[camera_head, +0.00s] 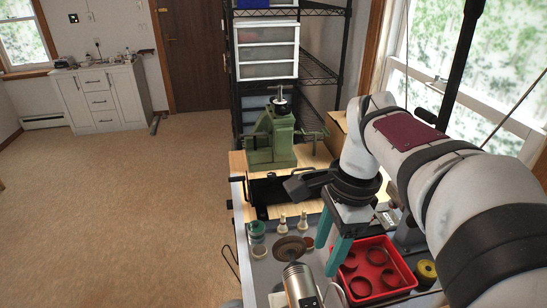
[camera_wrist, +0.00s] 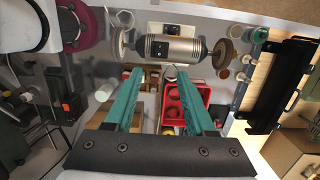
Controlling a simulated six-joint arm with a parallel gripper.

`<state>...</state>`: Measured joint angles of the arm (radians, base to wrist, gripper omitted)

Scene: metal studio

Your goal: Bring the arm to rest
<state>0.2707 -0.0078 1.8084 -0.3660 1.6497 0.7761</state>
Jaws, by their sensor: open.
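My gripper (camera_head: 329,252) has two teal fingers. It hangs from my pale arm above the workbench, pointing down, beside the red tray (camera_head: 405,262) and behind the bench grinder (camera_head: 301,284). In the wrist view my gripper (camera_wrist: 155,72) shows its two fingers apart, with nothing held between them. The silver grinder (camera_wrist: 172,48) lies across the view beyond the fingertips. The red tray (camera_wrist: 203,90) is partly hidden behind the right finger.
Small jars and pale bottles (camera_head: 303,219) stand left of my gripper. A yellow roll (camera_head: 426,271) sits right of the tray. Open floor (camera_head: 110,220) lies left.

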